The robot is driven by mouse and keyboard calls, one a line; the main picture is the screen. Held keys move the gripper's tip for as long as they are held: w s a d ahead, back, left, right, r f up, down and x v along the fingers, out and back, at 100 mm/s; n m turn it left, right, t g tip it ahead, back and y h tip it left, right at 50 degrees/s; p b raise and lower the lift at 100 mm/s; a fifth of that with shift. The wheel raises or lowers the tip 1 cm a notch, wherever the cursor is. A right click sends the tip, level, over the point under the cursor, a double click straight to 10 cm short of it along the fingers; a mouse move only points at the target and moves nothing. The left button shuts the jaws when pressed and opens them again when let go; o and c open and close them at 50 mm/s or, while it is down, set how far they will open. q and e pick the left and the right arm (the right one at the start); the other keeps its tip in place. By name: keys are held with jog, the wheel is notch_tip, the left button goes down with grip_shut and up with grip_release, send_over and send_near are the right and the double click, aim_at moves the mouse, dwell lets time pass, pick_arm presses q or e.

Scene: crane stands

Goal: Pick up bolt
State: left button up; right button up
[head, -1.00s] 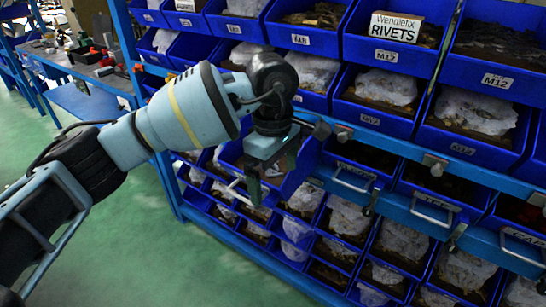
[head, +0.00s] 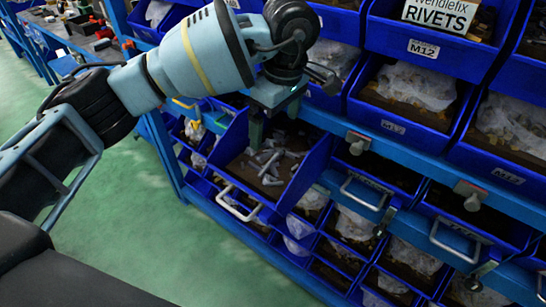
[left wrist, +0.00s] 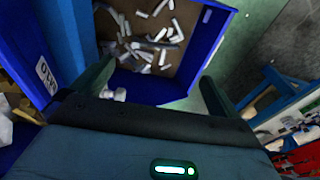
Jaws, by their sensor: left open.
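Several grey bolts (head: 266,162) lie loose in a blue pulled-out drawer (head: 307,172) with a white handle, below the upper bins. The bolts show as pale pieces in the left wrist view (left wrist: 150,45), inside the blue drawer (left wrist: 208,32). My left gripper (head: 275,112) is above the back part of this drawer, pointing down. In the left wrist view its two fingers (left wrist: 155,86) are spread wide, with nothing held between them. In the head view the gripper body partly hides its fingers and the drawer's back. My right gripper is not in view.
Upper blue bins (head: 405,95) with bagged parts stand right of my left gripper. Closed drawers with white handles (head: 363,192) are beside the open one, with small bins below. A cluttered bench (head: 75,40) is at the far left. Green floor (head: 150,215) is clear.

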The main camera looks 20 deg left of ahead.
pick_arm(q)
send_over(270, 162)
jog(key=d, duration=0.1)
jog(key=f, duration=0.5)
jog(key=shift+s+f, duration=0.25)
jog(key=shift+s, duration=0.1)
jog(key=shift+f, duration=0.5)
jog(key=f, duration=0.2)
jog(key=f+p, duration=0.1)
jog(key=f, duration=0.1)
jog(key=shift+w+a, duration=0.35)
jog(key=shift+w, duration=0.05)
jog(key=shift+f, duration=0.4)
jog(key=shift+c, duration=1)
jog(key=c, duration=0.6)
jog(key=shift+c, duration=0.2)
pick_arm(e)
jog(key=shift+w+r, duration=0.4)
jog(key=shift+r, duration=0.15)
pick_arm(q)
jog(key=shift+r, duration=0.1)
